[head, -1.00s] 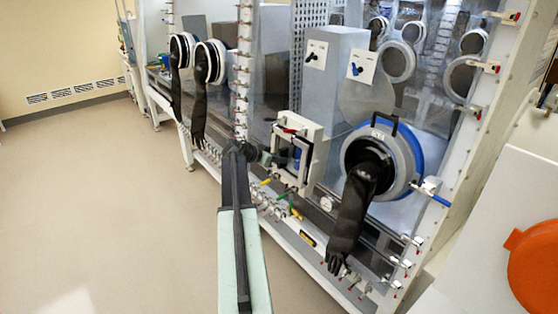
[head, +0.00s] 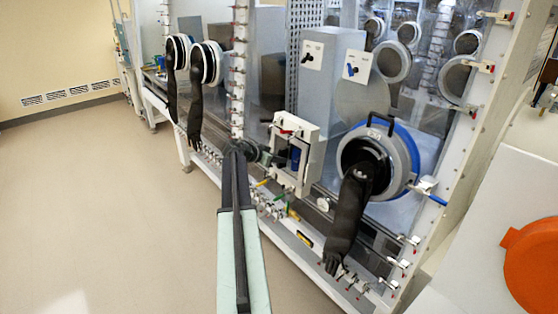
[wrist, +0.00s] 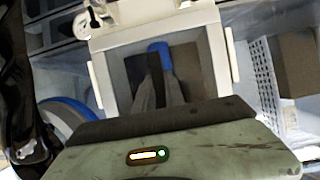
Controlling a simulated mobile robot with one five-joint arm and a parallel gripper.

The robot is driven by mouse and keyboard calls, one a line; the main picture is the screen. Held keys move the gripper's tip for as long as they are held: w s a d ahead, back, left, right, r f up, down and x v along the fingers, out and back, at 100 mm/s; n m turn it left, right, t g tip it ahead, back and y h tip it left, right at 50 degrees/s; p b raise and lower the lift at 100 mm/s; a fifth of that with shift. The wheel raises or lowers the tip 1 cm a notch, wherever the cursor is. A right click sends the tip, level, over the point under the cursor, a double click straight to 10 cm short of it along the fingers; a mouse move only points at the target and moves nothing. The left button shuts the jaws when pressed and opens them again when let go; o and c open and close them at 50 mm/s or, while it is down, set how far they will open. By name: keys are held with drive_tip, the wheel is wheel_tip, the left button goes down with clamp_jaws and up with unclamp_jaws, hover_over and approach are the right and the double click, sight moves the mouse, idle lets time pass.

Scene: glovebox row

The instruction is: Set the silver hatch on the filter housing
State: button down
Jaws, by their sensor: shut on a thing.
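My gripper (head: 268,158) is just left of the housing in the head view. In the wrist view its grey fingers (wrist: 157,84) reach up inside the outline of the frame, closed around a blue bar-like part. The silver hatch seems to be the dull grey panel (wrist: 188,62) behind the fingers; its edges are hard to make out. I cannot tell whether it touches the frame.
A round port with a blue rim (head: 408,150) and a hanging black glove (head: 347,222) is right of the housing. Two more gloved ports (head: 205,63) are at the left. Small valves (head: 275,207) line the ledge below. An orange disc (head: 533,265) is at right. The left floor is clear.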

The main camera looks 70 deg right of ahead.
drive_tip(key=shift+s+d, duration=0.15)
drive_tip(key=shift+d, duration=0.15)
idle(0.6)
drive_tip(key=c, duration=1.3)
unclamp_jaws()
drive_tip(key=p+v, duration=0.3)
drive_tip(key=v, duration=0.4)
drive_tip(key=shift+a+r+p, duration=0.2)
drive_tip(key=shift+a+p, duration=0.15)
